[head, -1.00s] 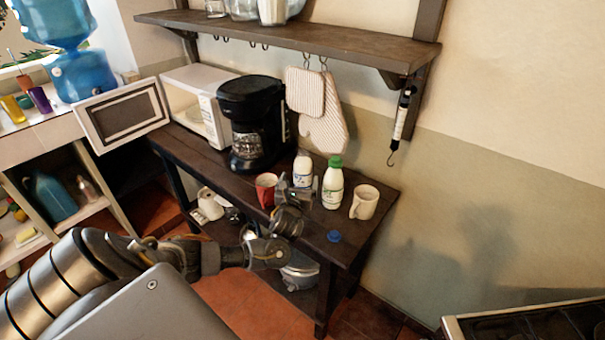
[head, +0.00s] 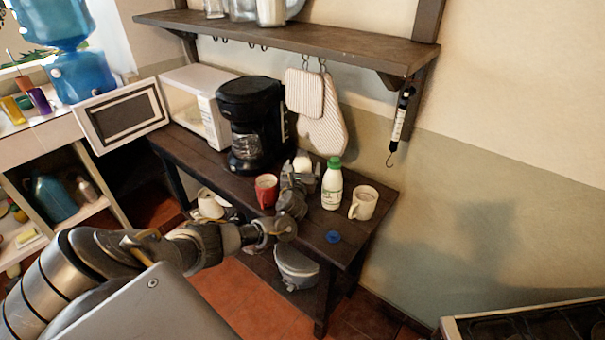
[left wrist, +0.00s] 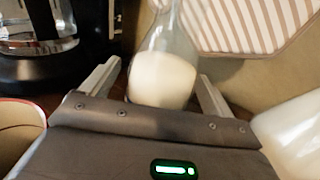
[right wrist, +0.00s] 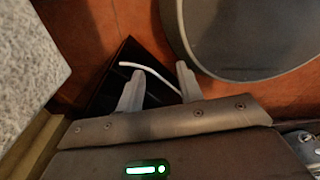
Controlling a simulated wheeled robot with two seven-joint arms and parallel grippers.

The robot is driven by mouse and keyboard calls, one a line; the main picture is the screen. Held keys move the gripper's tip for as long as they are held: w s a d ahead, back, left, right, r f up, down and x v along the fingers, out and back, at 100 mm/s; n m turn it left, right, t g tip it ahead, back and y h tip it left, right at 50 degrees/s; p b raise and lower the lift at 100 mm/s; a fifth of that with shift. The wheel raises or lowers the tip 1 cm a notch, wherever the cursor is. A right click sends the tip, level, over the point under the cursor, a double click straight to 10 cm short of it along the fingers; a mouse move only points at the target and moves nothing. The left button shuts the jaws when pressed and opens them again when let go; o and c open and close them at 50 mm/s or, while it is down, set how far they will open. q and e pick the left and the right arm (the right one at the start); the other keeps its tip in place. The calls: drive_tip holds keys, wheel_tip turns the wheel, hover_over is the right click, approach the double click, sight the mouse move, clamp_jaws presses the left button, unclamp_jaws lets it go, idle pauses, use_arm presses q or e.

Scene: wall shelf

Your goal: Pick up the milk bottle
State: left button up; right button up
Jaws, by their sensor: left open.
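The milk bottle, clear glass with white milk in it, stands upright on the dark wooden table. In the head view its top (head: 302,160) shows behind my left gripper (head: 299,174), which hides the lower part. In the left wrist view the bottle (left wrist: 163,78) stands between the two spread fingers of the left gripper (left wrist: 155,82), which is open around it. I cannot tell whether a finger touches it. My right gripper (right wrist: 160,82) shows only in its own wrist view, low near the floor, with fingers apart and nothing between them.
A green-capped white bottle (head: 332,184) and a pale mug (head: 363,203) stand right of the gripper. A red mug (head: 265,191) stands at its left, with the black coffee maker (head: 247,120) behind. A blue cap (head: 333,237) lies at the front. Mitts (head: 322,115) hang above.

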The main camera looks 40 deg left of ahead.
use_arm(q)
drive_tip(key=c, duration=1.3)
drive_tip(key=shift+c, duration=0.6)
drive_tip(key=shift+r, duration=0.25)
drive_tip(key=shift+r+b, duration=0.35)
drive_tip(key=shift+r, duration=0.8)
drive_tip(key=s+a+r+b, duration=0.2)
drive_tip(key=s+a+r, duration=0.2)
drive_tip(key=s+r, duration=0.6)
drive_tip(key=shift+s, duration=1.55)
drive_tip(key=shift+s+r, duration=0.1)
drive_tip(key=shift+s, duration=0.05)
